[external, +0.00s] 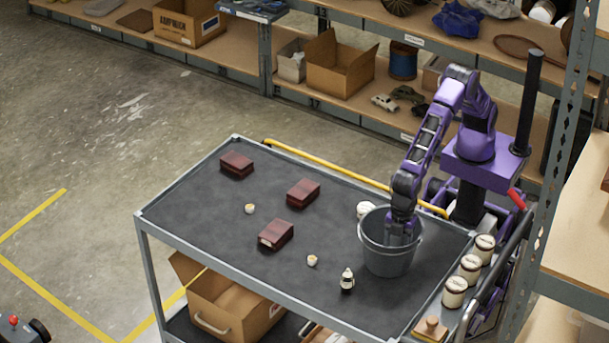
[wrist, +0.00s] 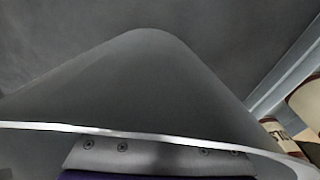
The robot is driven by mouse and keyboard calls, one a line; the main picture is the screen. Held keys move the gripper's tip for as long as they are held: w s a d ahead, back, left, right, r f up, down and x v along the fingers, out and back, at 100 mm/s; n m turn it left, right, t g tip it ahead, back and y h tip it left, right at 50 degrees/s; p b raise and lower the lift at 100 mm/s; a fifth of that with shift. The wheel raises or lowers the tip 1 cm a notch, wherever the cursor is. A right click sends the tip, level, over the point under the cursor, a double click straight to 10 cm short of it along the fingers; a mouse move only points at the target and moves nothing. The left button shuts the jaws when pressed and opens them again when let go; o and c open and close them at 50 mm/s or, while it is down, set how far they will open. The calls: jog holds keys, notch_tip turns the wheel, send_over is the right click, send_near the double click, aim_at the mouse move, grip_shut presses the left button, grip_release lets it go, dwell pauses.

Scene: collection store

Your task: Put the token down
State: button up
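My gripper (external: 399,234) points down into the grey bucket (external: 388,262) on the cart. The bucket's rim and wall hide its fingertips, so I cannot see whether it is open or shut or holds anything. In the wrist view the bucket (wrist: 150,90) fills the middle and hides the fingers. I cannot make out a token in the gripper. Two small round cream-and-yellow pieces, one near the cart's middle (external: 250,209) and one nearer the front (external: 312,260), lie on the cart top; I cannot tell if either is a token.
Several dark red boxes, including one near the middle (external: 303,193), lie on the cart top (external: 200,205). A small white-and-dark figure (external: 347,280) stands left of the bucket. A white round thing (external: 366,209) is behind it. Lidded jars (external: 470,268) line the right edge. The left part has free room.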

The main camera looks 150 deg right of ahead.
notch_tip(320, 180, up, 12)
jog(key=s+p, duration=0.1)
jog(key=p, duration=0.1)
jog(key=shift+s, duration=0.2)
jog(key=shift+d+r, duration=0.15)
